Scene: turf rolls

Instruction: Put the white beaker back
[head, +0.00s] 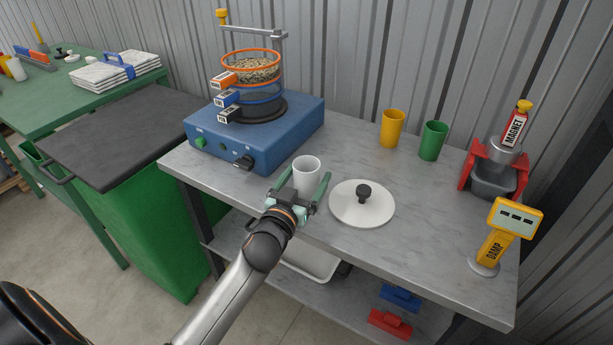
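The white beaker (306,174) stands upright near the front edge of the grey worktop, just left of a round white lid with a black knob. My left gripper (308,178) reaches in from the front. Its two pale green fingers are spread, one on each side of the beaker, and a small gap seems to show at the right finger. The gripper's body hides the beaker's lower front. My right gripper is not in the picture.
The white lid (361,204) lies close to the right finger. A blue sieve shaker (262,139) stands behind left. Yellow (392,129) and green (432,141) beakers stand at the back. A red-framed magnet unit (492,170) and yellow damp meter (505,226) stand right. The worktop's middle is clear.

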